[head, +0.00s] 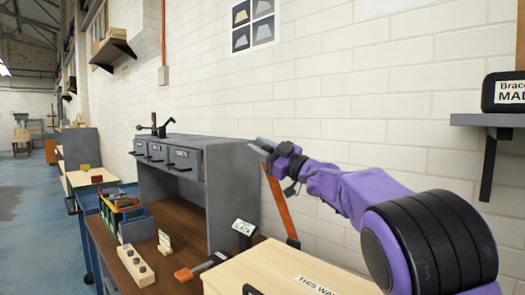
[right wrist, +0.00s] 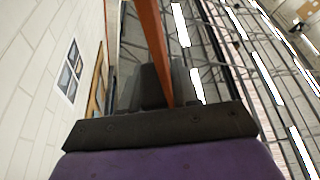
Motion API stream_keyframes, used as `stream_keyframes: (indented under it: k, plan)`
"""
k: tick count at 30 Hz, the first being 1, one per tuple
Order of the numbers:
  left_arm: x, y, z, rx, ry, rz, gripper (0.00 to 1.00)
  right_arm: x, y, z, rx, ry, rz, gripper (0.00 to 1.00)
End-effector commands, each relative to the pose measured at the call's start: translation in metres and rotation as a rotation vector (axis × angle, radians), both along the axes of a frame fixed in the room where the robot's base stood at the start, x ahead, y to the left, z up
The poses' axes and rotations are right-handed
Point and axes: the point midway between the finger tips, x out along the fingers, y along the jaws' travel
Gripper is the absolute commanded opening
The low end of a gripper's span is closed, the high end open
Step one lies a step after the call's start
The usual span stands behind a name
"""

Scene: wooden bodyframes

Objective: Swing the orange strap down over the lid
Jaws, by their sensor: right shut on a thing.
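The orange strap (head: 280,205) stands nearly upright behind the light wooden lid (head: 270,275), leaning to the upper left. Its lower end is at the lid's far edge. My right gripper (head: 264,147) is shut on the strap's upper end, well above the lid. In the right wrist view the strap (right wrist: 152,45) runs from the top of the picture down to the dark fingers (right wrist: 155,85). The lid carries a label that reads "THIS WAY", cut off by my purple arm. My left gripper is in neither view.
A grey cabinet with drawers (head: 180,158) stands on the bench left of the lid. An orange-handled tool (head: 200,267), a small sign (head: 243,228) and a wooden block with pegs (head: 136,264) lie near the lid. A wall shelf (head: 490,120) holds a black case at right.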

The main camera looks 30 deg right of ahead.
Motion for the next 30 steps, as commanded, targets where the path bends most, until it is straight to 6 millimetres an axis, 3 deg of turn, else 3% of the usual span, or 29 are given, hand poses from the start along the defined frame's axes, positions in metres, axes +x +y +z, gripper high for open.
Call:
stream_keyframes:
  k: [6,7,8,19,30]
  plan:
    - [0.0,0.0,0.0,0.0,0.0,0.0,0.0,0.0,0.0,-0.001,0.0,0.003,-0.001,0.0]
    - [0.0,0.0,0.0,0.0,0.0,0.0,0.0,0.0,0.0,-0.001,0.0,0.003,-0.001,0.4]
    - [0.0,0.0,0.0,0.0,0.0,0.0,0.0,0.0,0.0,-0.001,0.0,0.003,-0.001,0.5]
    - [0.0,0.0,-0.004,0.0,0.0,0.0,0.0,-0.005,-0.003,-0.003,0.0,0.001,-0.001,0.51]
    - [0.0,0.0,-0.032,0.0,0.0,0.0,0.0,-0.073,-0.037,-0.033,0.003,0.0,-0.002,0.51]
